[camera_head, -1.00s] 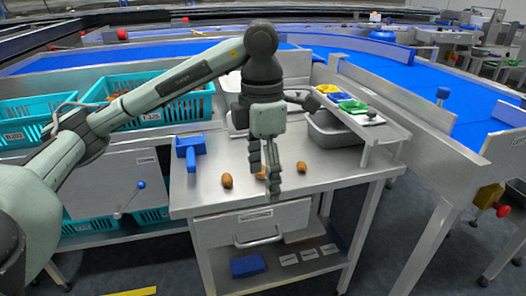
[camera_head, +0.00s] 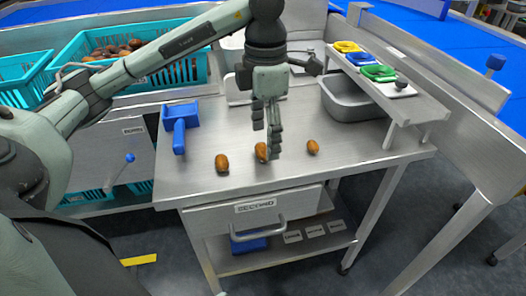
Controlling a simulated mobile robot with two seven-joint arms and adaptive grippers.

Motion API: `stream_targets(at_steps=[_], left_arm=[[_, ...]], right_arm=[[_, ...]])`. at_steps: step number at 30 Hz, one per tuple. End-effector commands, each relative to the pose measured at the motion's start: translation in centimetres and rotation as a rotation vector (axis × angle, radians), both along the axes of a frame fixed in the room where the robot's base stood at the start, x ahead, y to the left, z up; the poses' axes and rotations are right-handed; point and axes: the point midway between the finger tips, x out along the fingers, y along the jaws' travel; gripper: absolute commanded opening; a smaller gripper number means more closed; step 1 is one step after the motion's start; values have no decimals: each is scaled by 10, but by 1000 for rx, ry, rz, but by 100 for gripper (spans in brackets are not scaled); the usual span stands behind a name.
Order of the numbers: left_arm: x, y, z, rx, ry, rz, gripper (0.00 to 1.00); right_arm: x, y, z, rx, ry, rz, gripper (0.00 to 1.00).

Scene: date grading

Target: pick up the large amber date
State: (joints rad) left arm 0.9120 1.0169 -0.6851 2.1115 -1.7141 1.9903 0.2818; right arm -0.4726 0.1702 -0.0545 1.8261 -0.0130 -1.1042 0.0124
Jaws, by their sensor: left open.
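Three brown dates lie apart in a loose row on the steel worktable (camera_head: 340,165): a left date (camera_head: 222,162), a middle date (camera_head: 261,152) and a right date (camera_head: 313,147). The middle one looks the most amber, but I cannot tell their sizes apart surely. My left gripper (camera_head: 266,143) points down with open, empty fingers, right at the middle date. One finger hides part of that date's right side. I cannot tell how high the fingertips are above the table. My right gripper is not in view.
A blue scoop (camera_head: 180,125) lies at the table's left. A grey bin (camera_head: 352,100) sits under a raised shelf with yellow, blue and green trays (camera_head: 378,73) at the right. A teal crate (camera_head: 150,73) of dates stands at the back left. The table front is clear.

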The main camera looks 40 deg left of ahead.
Motion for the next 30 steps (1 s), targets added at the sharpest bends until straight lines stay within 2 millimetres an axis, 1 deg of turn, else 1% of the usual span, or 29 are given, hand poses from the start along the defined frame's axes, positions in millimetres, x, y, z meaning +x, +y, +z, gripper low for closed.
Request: stream_targets(at_steps=[1, 2, 3, 6, 14, 17, 23, 30], left_arm=[[-2, 4, -9, 3, 5, 2, 68], [-3, 6, -13, 3, 6, 2, 68], [-2, 4, -19, 1, 5, 1, 68], [-2, 4, -29, 2, 4, 0, 68], [-1, 4, -32, 1, 0, 0, 68], [-1, 4, -32, 1, 0, 0, 58], [-1, 4, -32, 1, 1, 0, 33], [-1, 4, -32, 1, 1, 0, 32]], right_arm=[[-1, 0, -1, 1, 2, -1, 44], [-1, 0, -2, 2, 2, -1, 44], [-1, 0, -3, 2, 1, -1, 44], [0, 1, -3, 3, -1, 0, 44], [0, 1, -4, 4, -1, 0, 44], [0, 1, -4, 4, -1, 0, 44], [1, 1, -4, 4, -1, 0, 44], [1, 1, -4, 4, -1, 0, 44]])
